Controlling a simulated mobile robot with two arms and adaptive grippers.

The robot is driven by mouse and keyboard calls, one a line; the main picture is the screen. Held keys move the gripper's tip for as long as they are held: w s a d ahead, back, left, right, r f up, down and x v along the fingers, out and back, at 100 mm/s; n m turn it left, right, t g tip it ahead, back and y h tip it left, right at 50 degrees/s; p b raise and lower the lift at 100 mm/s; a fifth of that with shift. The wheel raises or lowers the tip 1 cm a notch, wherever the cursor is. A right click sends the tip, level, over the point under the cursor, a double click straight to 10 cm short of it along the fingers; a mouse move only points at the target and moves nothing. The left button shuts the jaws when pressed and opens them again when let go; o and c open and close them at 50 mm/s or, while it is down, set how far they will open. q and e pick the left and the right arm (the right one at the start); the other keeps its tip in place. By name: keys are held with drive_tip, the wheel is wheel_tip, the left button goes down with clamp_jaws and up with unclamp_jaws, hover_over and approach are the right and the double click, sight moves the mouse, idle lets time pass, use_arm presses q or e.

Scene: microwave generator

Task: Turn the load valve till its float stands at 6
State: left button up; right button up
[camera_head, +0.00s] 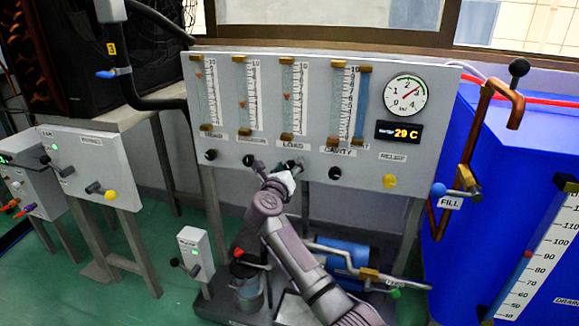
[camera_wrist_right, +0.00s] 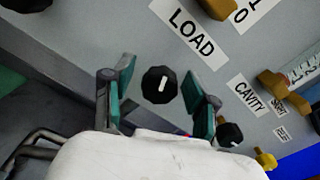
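The load valve is a black round knob with a white mark (camera_wrist_right: 160,85), below the LOAD label (camera_wrist_right: 188,27) in the right wrist view. My right gripper (camera_wrist_right: 158,78) is open, with one teal-padded finger on each side of the knob. Gaps show between the knob and both pads. In the head view my right gripper (camera_head: 278,167) is at the panel below the LOAD label (camera_head: 292,145) and largely hides the knob. The load flow tube (camera_head: 288,82) has a small reddish float (camera_head: 287,97) near mid-scale; its exact number is too small to read. My left gripper is not in view.
The grey panel (camera_head: 400,160) carries neighbouring black knobs: one on the left (camera_head: 210,155) and the cavity knob (camera_head: 335,173) on the right. A yellow relief knob (camera_head: 390,181) sits farther right. A blue tank (camera_head: 470,255) stands at the right.

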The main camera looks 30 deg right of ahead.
drive_tip(key=v, duration=1.2)
idle(0.4)
